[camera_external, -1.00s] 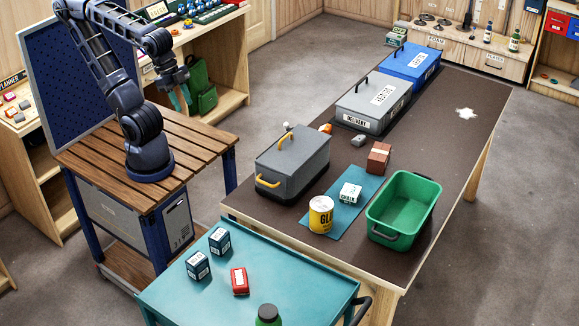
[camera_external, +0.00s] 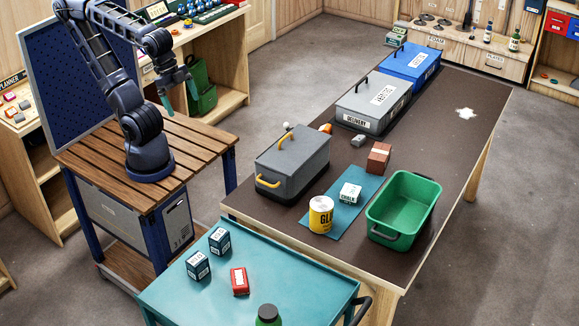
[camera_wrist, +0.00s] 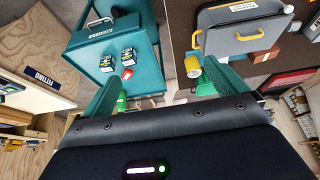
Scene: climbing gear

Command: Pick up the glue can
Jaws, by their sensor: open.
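The glue can (camera_external: 321,214), yellow and white with a light lid, stands upright at the near end of the dark table, at the near edge of the blue-teal mat. In the wrist view the yellow can (camera_wrist: 193,67) shows small, just beyond the right finger. My gripper (camera_external: 179,97) is at the upper left above the slatted stand, well away from the can. Its two teal fingers are spread in the wrist view (camera_wrist: 160,86), with nothing held between them.
A grey toolbox (camera_external: 292,165) with yellow handles stands left of the can.

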